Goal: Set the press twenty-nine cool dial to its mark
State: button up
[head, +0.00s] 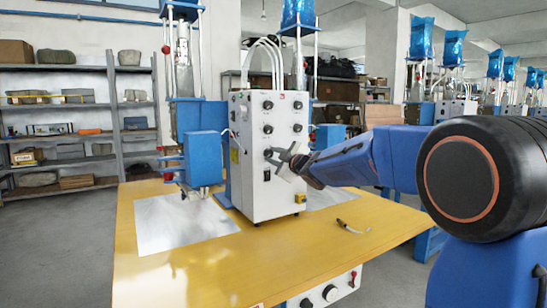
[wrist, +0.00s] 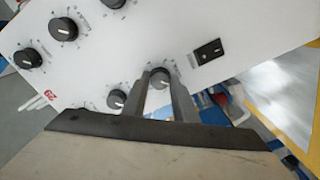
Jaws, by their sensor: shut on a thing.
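The white press control box (head: 250,185) stands on the yellow table with columns of black dials on its front. My gripper (head: 274,156) reaches in from the right and is shut on the lowest dial of the left column (head: 267,152), just above a switch. In the wrist view my gripper's two fingers (wrist: 160,90) lie on either side of this dial (wrist: 160,77). Its face shows between them, but its lettering and mark are too small to read. A red number label (wrist: 36,103) on the panel seems to read 29.
Another dial (wrist: 117,98) sits close beside the fingers, and a black rocker switch (wrist: 208,50) is on the other side. The yellow table (head: 190,275) holds a metal sheet (head: 180,225) and a small tool with a wire (head: 345,225). A blue press head (head: 203,160) stands left of the box.

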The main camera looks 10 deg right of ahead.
jog(key=shift+n, duration=0.3)
jog(key=o, duration=1)
jog(key=shift+o, duration=0.2)
jog(key=shift+s, duration=0.1)
jog(key=v, duration=1.7)
jog(key=shift+s+d, duration=0.1)
jog(key=shift+s, duration=0.05)
